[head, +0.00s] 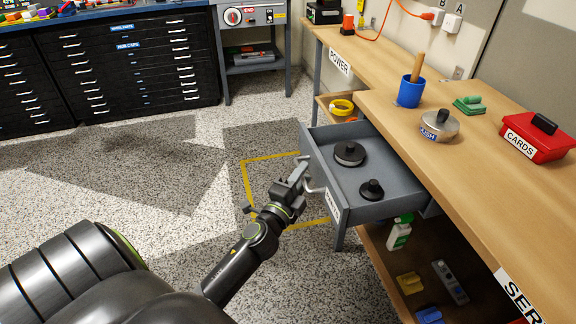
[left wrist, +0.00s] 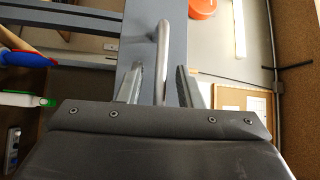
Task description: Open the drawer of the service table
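The grey drawer (head: 372,211) of the wooden-topped service table (head: 455,160) stands pulled out, showing two dark round knobbed pieces (head: 350,154) (head: 371,190) inside. Its silver handle (head: 313,188) is on the front, beside a white label. My left gripper (head: 303,172) is at the handle. In the left wrist view the handle (left wrist: 165,50) runs between the two fingers of my left gripper (left wrist: 160,80), with a visible gap on both sides. The fingers look open around it. My right gripper is not in view.
On the tabletop are a blue cup (head: 410,92), a round metal weight (head: 439,126), a green piece (head: 469,105) and a red CARDS box (head: 538,137). A lower shelf holds a green-and-white bottle (head: 398,234). Black drawer cabinets (head: 130,65) stand at the back left. Floor left of the drawer is clear.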

